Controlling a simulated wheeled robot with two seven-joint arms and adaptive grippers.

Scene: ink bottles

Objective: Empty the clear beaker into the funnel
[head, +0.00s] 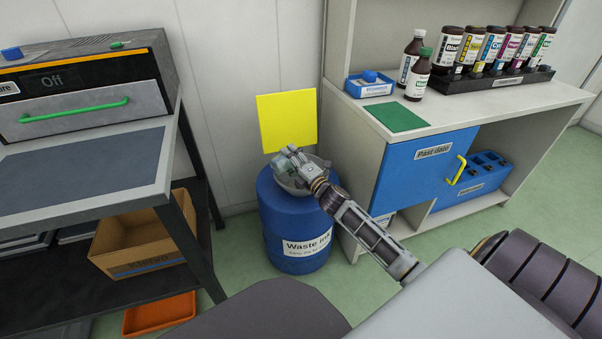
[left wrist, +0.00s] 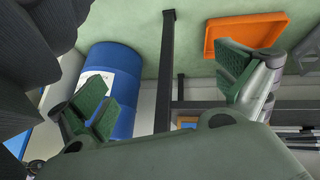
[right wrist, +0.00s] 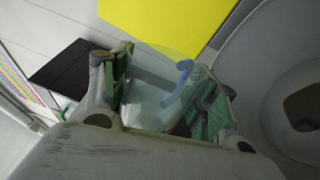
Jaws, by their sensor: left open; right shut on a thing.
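The clear beaker (right wrist: 150,92) is between the green-padded fingers of my right gripper (right wrist: 163,100) in the right wrist view, which is shut on it. It looks tilted, and a blue curved streak shows on it; I cannot tell whether liquid is inside. In the head view my right gripper (head: 292,163) is at the grey funnel (head: 324,181) on top of the blue waste ink drum (head: 283,222). In the right wrist view the funnel (right wrist: 252,72) and its dark hole lie right of the beaker. My left gripper (left wrist: 168,92) is open and empty, away from the drum.
A yellow panel (head: 287,121) stands behind the funnel. A shelf unit (head: 470,108) with several ink bottles stands right of the drum. A dark bench (head: 85,170) with a cardboard box (head: 140,254) below stands left. An orange tray (head: 160,314) lies on the floor.

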